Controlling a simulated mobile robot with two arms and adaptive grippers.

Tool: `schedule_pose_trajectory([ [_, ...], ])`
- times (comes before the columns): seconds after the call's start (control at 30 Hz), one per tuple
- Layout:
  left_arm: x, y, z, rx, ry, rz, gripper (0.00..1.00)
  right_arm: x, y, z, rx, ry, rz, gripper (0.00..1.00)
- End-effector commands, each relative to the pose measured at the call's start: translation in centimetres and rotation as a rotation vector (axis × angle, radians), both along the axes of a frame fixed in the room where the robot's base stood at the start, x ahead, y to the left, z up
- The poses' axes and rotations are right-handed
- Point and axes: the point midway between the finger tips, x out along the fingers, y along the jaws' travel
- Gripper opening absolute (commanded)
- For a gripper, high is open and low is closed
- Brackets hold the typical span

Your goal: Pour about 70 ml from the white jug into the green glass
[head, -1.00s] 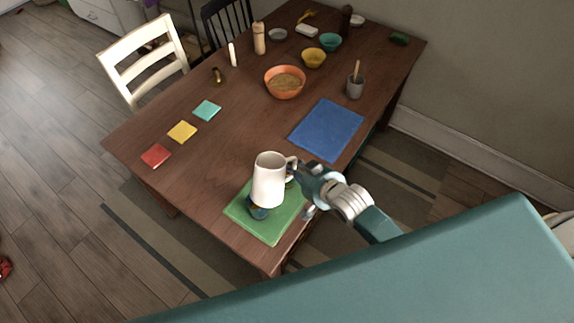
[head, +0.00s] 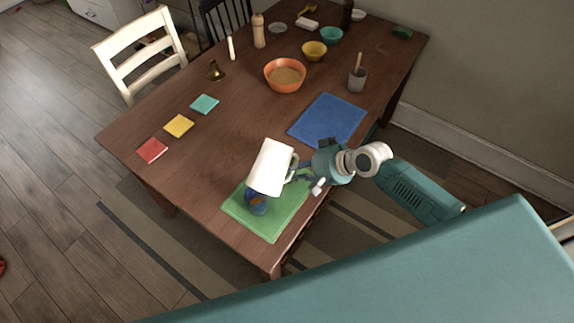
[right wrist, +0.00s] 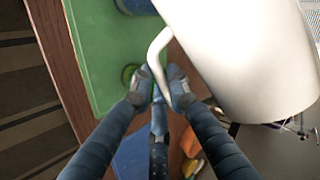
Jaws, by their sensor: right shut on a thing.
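The white jug (head: 271,168) is tilted above the green mat (head: 273,228), its opening out of sight in the head view. My right gripper (head: 300,172) is shut on its handle; the right wrist view shows the handle between my fingertips (right wrist: 162,88) and the jug body (right wrist: 245,55) on the right. A small dark blue glass (head: 256,206) with something orange-brown inside stands on the mat just under the jug's lower end. My left gripper is not in view.
A blue mat (head: 328,120) lies behind my right gripper. Farther back are an orange bowl (head: 285,74), a grey cup (head: 357,80) and a yellow bowl (head: 314,51). Red (head: 152,150), yellow (head: 179,126) and teal (head: 204,104) squares lie left. The table between is clear.

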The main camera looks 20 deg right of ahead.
Motion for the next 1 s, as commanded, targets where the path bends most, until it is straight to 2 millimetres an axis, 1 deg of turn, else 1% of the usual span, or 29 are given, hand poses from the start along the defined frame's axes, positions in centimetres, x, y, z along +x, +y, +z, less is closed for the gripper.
schedule_pose_trajectory([
  [0.03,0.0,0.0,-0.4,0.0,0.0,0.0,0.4,0.2,0.1,0.4,0.025,0.014,-0.002,0.0],
  [0.17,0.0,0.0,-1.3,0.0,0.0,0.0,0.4,-0.2,0.5,0.6,0.085,0.073,0.0,0.0],
  [0.23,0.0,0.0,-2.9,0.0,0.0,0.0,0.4,-0.5,0.6,-0.7,0.114,0.104,0.0,0.0],
  [0.3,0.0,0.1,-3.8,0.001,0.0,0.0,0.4,-0.6,0.8,-1.2,0.137,0.129,0.001,0.0],
  [0.5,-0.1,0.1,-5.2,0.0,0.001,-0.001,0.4,-0.8,1.0,-1.8,0.187,0.174,0.003,0.0],
  [0.67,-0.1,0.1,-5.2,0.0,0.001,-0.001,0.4,-0.8,1.0,-1.7,0.213,0.198,0.002,0.0],
  [1.0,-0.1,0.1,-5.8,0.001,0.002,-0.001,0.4,-0.8,1.0,-2.0,0.251,0.229,0.006,0.0],
])
